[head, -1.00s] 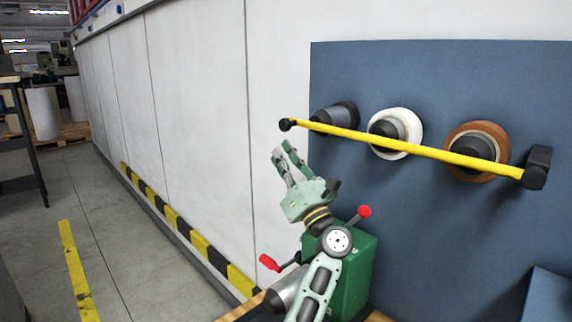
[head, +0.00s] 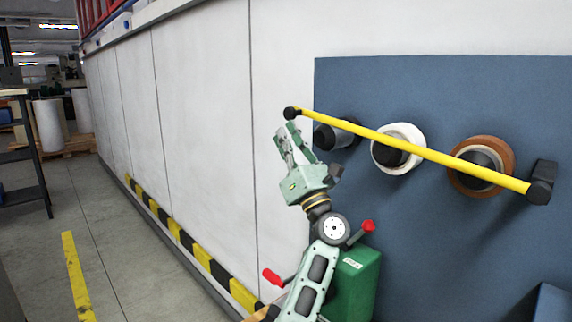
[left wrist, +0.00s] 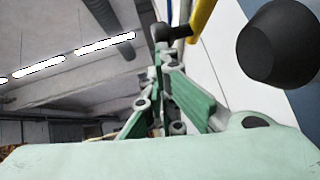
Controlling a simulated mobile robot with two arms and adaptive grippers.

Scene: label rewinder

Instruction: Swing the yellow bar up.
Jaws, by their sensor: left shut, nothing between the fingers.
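The yellow bar (head: 420,152) runs in front of the blue panel. It slopes up to the left from its black pivot block (head: 541,182) to a black end knob (head: 291,112). My left gripper (head: 284,134) is shut and empty, its fingers pointing up just below the knob. In the left wrist view the fingertips (left wrist: 162,68) reach up close under the knob (left wrist: 173,38), with a piece of the yellow bar (left wrist: 203,18) behind it. I cannot tell whether they touch. My right gripper is out of view.
A dark core (head: 335,135), a white roll (head: 398,148) and a brown roll (head: 482,166) stick out from the blue panel (head: 440,85) behind the bar. A green box (head: 352,285) and red-tipped handles (head: 368,226) are beside my left arm. The wall left of the panel is clear.

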